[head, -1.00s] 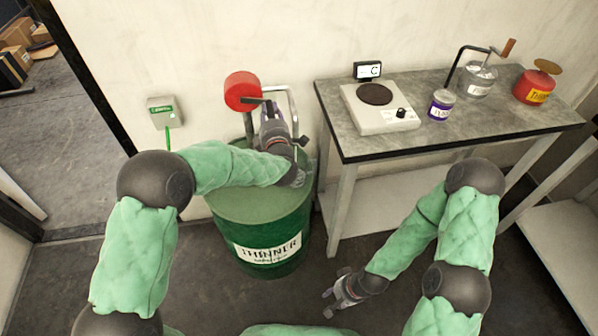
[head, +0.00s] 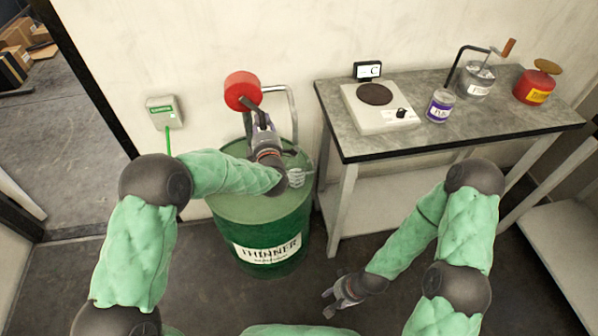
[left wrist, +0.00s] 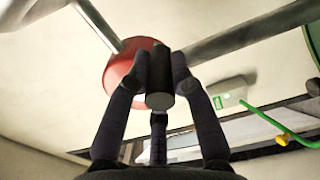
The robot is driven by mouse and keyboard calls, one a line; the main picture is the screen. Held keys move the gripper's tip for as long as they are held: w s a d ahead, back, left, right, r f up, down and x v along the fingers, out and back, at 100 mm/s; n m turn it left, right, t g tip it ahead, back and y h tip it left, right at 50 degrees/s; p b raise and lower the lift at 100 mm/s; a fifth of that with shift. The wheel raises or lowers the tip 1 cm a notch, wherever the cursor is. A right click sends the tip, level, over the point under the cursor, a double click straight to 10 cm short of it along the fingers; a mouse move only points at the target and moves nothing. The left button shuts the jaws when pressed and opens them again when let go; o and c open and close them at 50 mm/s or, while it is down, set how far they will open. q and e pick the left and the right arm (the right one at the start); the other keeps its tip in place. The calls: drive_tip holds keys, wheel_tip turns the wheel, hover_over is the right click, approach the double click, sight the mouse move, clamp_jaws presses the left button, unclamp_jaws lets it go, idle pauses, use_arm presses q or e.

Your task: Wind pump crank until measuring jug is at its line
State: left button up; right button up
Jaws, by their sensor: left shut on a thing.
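The red pump head (head: 243,90) stands on a post above the green thinner drum (head: 225,205). Its grey spout pipe (head: 293,105) bends over and down at the right. The clear measuring jug (head: 297,176) is on the drum top near the pipe, partly hidden by my left wrist; its line and level cannot be read. My left gripper (head: 256,118) is shut on the crank's black handle (left wrist: 160,78), in front of the red pump head, which also shows in the left wrist view (left wrist: 122,72). My right gripper (head: 335,300) hangs low over the floor; its fingers look apart.
The grey bench (head: 435,135) at right holds a white scale or hotplate (head: 380,118), a purple-labelled tin (head: 440,106), a metal can (head: 476,82) and a red can (head: 534,88). A green-and-white box (head: 163,112) with a green lead is on the wall.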

use_arm(q)
drive_tip(key=o, duration=0.7)
drive_tip(key=shift+f, duration=0.1)
drive_tip(key=c, duration=0.7)
